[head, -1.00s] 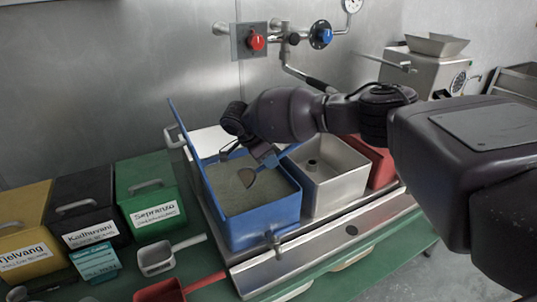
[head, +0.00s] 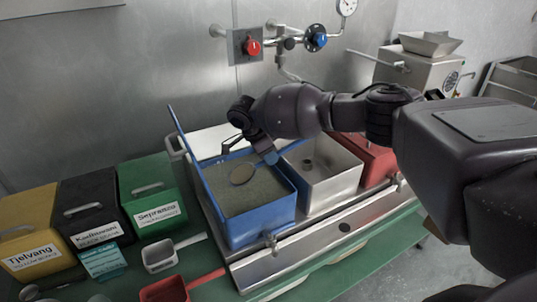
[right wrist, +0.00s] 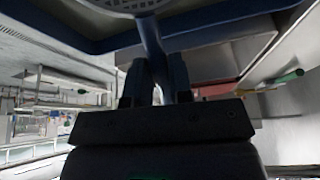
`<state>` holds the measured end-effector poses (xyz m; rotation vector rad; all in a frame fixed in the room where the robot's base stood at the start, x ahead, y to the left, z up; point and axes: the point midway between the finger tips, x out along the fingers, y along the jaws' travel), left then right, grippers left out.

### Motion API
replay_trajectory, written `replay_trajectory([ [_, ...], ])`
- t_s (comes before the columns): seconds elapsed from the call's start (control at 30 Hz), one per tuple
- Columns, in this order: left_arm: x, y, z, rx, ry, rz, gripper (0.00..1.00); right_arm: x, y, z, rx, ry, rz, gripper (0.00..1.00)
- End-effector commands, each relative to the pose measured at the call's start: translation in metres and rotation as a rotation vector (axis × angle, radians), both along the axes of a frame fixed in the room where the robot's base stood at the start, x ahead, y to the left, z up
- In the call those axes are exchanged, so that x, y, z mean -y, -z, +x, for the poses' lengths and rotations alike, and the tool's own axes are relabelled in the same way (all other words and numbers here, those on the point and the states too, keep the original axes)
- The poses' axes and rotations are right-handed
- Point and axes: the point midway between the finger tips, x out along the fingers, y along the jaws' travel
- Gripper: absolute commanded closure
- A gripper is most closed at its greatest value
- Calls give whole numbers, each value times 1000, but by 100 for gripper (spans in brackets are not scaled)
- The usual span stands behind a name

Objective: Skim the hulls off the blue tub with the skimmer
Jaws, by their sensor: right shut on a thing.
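The blue tub (head: 262,226) stands on the steel bench, its blue lid (head: 188,150) raised at the left. A grey-green layer (head: 250,196) fills much of it; I cannot tell hulls from what lies under. My right gripper (head: 262,150) is over the tub's back part, shut on the skimmer's bluish handle. The skimmer's round disc (head: 243,174) lies at or just above the layer, face up; I cannot tell if it touches. In the right wrist view the handle (right wrist: 153,45) runs between the fingers to the perforated disc (right wrist: 118,5). My left gripper is not in view.
A steel tub (head: 335,188) and a red tub (head: 372,158) stand right of the blue one. Green (head: 150,192), black (head: 88,207) and yellow (head: 30,235) bins stand left. A white scoop (head: 165,255) and red scoop (head: 175,288) lie in front.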

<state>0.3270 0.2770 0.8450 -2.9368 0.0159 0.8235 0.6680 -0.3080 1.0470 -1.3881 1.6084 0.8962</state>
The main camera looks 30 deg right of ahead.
Motion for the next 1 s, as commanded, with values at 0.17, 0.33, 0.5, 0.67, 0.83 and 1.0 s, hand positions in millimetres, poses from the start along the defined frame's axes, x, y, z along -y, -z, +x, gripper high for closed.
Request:
replay_trajectory([
  [0.17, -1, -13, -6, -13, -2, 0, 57, 3, -15, 0, 7, 1, 38, 100],
  [0.33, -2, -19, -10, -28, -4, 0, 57, 4, -23, 0, 11, 0, 73, 100],
  [0.5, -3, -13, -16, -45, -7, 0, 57, 8, -28, -4, 17, 2, 115, 100],
  [0.67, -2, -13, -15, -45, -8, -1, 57, 10, -34, -10, 23, 1, 159, 100],
  [0.83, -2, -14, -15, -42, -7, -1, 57, 12, -41, -16, 30, 1, 206, 100],
  [1.0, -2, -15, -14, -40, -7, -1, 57, 14, -49, -22, 38, 1, 252, 100],
])
